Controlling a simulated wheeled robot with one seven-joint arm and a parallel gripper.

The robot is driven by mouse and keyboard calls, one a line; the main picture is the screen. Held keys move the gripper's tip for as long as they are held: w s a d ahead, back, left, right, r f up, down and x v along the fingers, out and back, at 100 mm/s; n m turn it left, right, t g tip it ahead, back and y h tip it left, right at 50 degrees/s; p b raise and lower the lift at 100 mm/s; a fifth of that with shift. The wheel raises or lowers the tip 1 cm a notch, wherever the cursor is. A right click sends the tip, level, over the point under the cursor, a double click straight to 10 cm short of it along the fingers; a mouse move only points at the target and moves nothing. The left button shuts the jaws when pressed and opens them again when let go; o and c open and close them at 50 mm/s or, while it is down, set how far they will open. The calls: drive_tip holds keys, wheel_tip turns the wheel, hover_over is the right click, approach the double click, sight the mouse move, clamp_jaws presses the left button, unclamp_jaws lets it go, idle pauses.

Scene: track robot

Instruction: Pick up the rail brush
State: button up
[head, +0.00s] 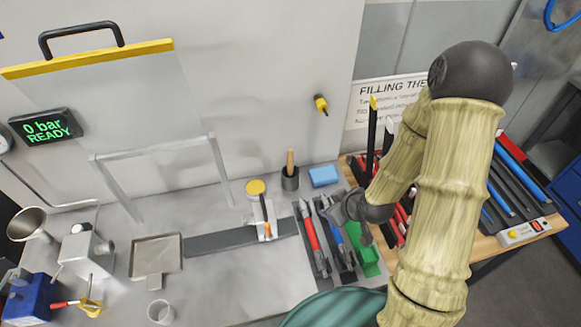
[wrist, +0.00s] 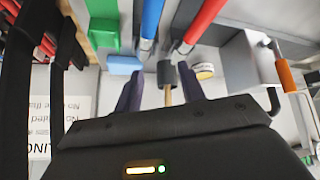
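A wooden handle (head: 290,158) stands upright in a dark cup (head: 290,181) by the back wall; it looks like the rail brush, but no bristles show. In the wrist view the wooden handle (wrist: 168,97) and the cup (wrist: 166,72) appear between my fingers, beyond them. My gripper (head: 345,212) hangs over the tool tray, to the right of and apart from the cup. It also shows in the wrist view (wrist: 160,72), with its two dark fingers spread and nothing held between them.
A blue sponge (head: 324,176) lies right of the cup.

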drive_tip(key=a+t+y, duration=0.1)
drive_tip(key=a, duration=0.1)
drive_tip(key=a+f+t+y, duration=0.1)
drive_tip(key=a+n+y+p, duration=0.1)
drive_tip(key=a+y, duration=0.1)
drive_tip(key=shift+w+a+f+t, duration=0.3)
drive_tip(key=shift+t, duration=0.1)
drive_tip(key=t, duration=0.1)
drive_tip(key=a+r+t+y, duration=0.1)
drive_tip(key=shift+w+a+r+m+t, duration=0.15)
drive_tip(key=shift+r+m+t, duration=0.05)
drive_tip(key=shift+m+t, duration=0.1)
drive_tip(key=r+m+t, duration=0.1)
drive_tip(key=d+r+m+t, duration=0.1)
drive_tip(key=t, duration=0.1)
drive_tip(key=r+m+t+h+p, duration=0.1)
drive_tip(key=shift+w+d+t, duration=0.15)
drive_tip(key=shift+d+t, duration=0.15)
drive_tip(key=shift+t, duration=0.1)
